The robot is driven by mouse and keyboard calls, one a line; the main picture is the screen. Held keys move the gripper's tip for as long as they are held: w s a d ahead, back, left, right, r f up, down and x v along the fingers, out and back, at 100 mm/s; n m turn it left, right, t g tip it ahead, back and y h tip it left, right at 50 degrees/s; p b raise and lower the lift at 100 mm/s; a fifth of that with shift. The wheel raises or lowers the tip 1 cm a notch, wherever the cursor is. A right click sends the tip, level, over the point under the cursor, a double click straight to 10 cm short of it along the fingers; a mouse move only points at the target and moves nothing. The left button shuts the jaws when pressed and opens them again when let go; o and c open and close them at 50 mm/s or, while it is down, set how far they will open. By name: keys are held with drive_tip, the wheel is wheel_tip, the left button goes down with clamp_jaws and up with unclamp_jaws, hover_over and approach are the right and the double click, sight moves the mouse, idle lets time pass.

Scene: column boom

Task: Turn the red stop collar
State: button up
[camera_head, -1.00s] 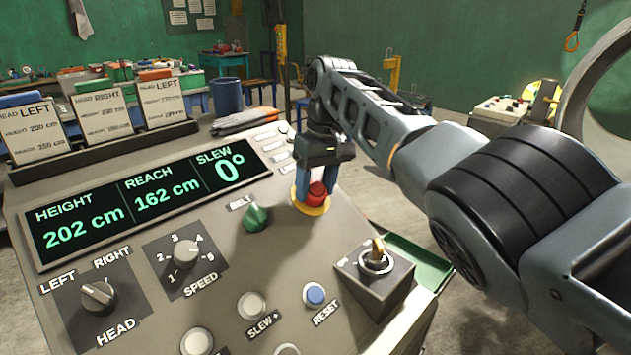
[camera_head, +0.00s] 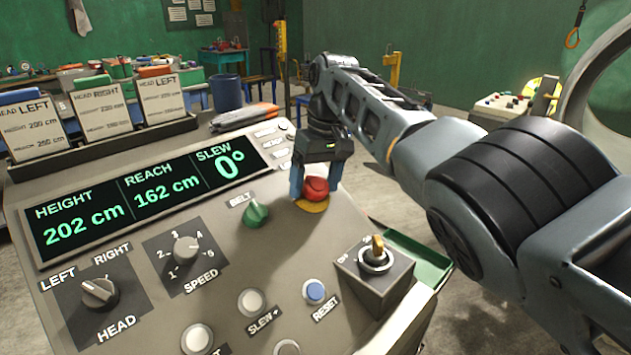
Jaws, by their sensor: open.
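The red stop collar (camera_head: 315,189) is a round red knob on a yellow disc (camera_head: 311,206) on the sloping grey control panel (camera_head: 215,330). My gripper (camera_head: 316,185) is over the collar from above, with its blue fingers apart. One finger is seen left of the collar and one right of it. From this view I cannot tell whether the fingers touch the collar. The collar's far side is hidden.
A green belt knob (camera_head: 256,212) stands left of the collar, and a key switch box (camera_head: 375,275) is nearer, to the right. The blue reset button (camera_head: 315,291) is in front. A display (camera_head: 140,200) and card holder (camera_head: 95,155) lie left.

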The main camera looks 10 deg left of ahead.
drive_tip(key=shift+r, duration=0.1)
drive_tip(key=r, duration=0.5)
drive_tip(key=d+r+b, duration=0.1)
drive_tip(key=r, duration=0.1)
drive_tip(key=shift+w+d+r, duration=0.1)
drive_tip(key=shift+w+r, duration=0.1)
drive_tip(key=shift+r, duration=0.05)
